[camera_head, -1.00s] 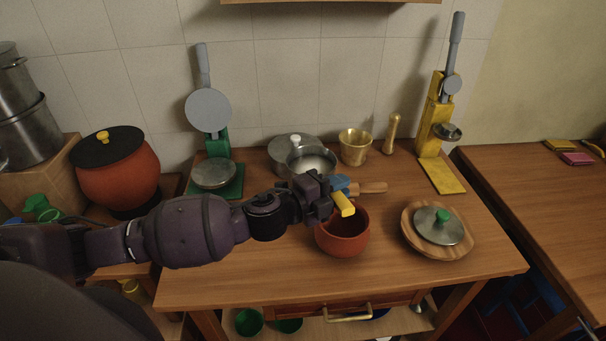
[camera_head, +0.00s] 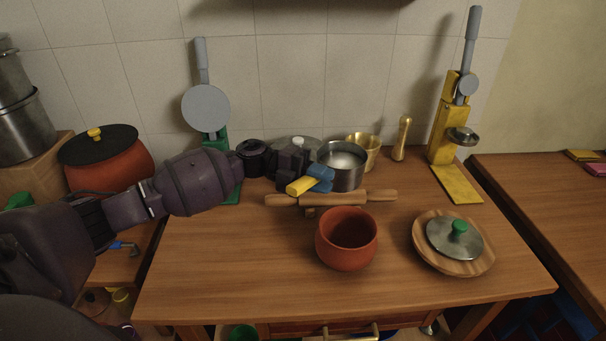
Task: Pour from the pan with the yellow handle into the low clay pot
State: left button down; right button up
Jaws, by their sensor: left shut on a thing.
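The low clay pot (camera_head: 347,256) stands open on the table at centre front, and its inside looks empty. The steel pan (camera_head: 342,179) is behind it, upright, with pale contents (camera_head: 342,158) inside. Its blue bracket (camera_head: 321,177) and yellow handle (camera_head: 300,187) point to the front left. My left gripper (camera_head: 297,175) is shut on the handle; its fingers are partly hidden. I cannot tell whether the pan's bottom touches the table. My right gripper is not in view.
A wooden rolling pin (camera_head: 375,195) lies between pan and pot. A lid (camera_head: 449,243) rests on a wooden plate (camera_head: 421,253) at right. A brass mortar (camera_head: 370,147), a pestle (camera_head: 402,138) and a yellow press (camera_head: 446,127) stand behind. The table's front left is clear.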

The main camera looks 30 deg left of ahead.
aim_at(301, 194)
pick_arm(q)
jog(key=s+a+m+g, duration=0.1)
jog(key=g, duration=0.1)
jog(key=s+a+r+m+g, duration=0.1)
jog(key=s+a+m+g, duration=0.1)
jog(key=shift+a+m+y+p, duration=0.15)
jog(key=shift+m+y+p, duration=0.15)
jog(key=shift+y+p, duration=0.1)
jog(key=shift+m+y, duration=0.4)
jog(key=s+d+p, duration=0.2)
jog(key=s, duration=0.1)
jog(key=shift+s+d+f, duration=0.15)
jog(key=shift+s+d, duration=0.1)
jog(key=shift+d, duration=0.1)
jog(key=shift+s+d+y+p, duration=0.1)
jog(key=shift+s+y+p, duration=0.05)
jog(key=shift+y+p, duration=0.15)
jog(key=shift+f+m, duration=0.3)
jog(key=shift+f, duration=0.05)
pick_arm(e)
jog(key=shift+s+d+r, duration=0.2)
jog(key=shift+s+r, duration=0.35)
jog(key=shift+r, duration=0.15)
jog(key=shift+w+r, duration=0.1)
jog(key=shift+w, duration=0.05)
